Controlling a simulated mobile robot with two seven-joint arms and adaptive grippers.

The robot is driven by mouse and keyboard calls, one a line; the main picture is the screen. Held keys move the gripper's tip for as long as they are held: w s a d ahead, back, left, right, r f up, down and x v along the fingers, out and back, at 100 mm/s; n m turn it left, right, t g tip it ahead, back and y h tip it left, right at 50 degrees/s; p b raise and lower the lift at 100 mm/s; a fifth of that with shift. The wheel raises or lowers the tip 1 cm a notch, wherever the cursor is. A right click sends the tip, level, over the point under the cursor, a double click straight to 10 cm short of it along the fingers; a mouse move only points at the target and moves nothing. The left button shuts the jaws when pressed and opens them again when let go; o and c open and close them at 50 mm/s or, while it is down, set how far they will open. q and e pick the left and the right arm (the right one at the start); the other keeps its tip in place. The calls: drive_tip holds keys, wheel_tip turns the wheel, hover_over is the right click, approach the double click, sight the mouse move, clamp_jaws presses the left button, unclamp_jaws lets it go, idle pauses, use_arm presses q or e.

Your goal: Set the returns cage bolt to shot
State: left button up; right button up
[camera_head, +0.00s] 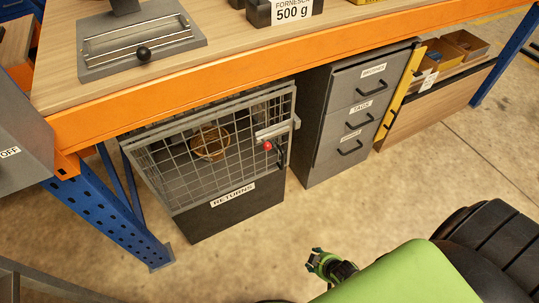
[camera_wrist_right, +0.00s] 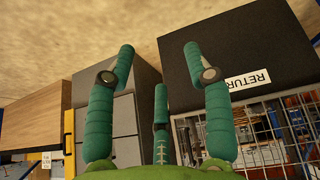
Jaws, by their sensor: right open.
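The returns cage (camera_head: 235,195) stands on the floor under the bench, with a wire-mesh door and a dark lower panel marked RETURNS. The bolt (camera_head: 275,130) is a pale bar at the upper right of the door, with a red knob (camera_head: 267,146) just below it. I cannot tell for sure whether the bolt is shot. My right gripper (camera_head: 318,259) is low in front of the cage, apart from it. In the right wrist view its green fingers (camera_wrist_right: 160,68) are spread and empty; the cage panel (camera_wrist_right: 210,50) appears upside down beyond them. My left gripper is out of view.
A grey drawer unit (camera_head: 335,125) stands right of the cage. The orange bench edge (camera_head: 230,75) overhangs both. A blue bench leg (camera_head: 110,220) is left of the cage. The floor (camera_head: 235,260) before the cage is clear.

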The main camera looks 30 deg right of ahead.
drive_tip(key=w+d+r+t+b, duration=0.1)
drive_tip(key=w+t+b, duration=0.1)
drive_tip(key=w, duration=0.4)
drive_tip(key=w+d+r+t+b, duration=0.2)
drive_tip(key=w+b, duration=0.1)
drive_tip(key=w, duration=0.3)
drive_tip(key=n+t+y+b, duration=0.35)
drive_tip(key=t+b, duration=0.45)
drive_tip(key=b, duration=0.6)
approach(267, 146)
drive_tip(key=w+f, duration=0.1)
drive_tip(key=w, duration=0.3)
drive_tip(key=shift+m+y, duration=0.25)
drive_tip(key=shift+y, duration=0.1)
drive_tip(key=b+x, duration=0.1)
drive_tip(key=x, duration=0.5)
drive_tip(key=shift+w+f, duration=0.1)
drive_tip(key=shift+w, duration=0.25)
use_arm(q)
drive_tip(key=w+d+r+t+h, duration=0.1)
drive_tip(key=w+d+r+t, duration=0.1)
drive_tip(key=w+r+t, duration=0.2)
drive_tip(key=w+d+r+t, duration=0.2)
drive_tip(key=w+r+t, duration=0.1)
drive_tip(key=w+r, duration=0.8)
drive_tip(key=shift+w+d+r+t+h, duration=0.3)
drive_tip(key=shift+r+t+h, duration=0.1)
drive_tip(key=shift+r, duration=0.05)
use_arm(e)
drive_tip(key=shift+c, duration=0.4)
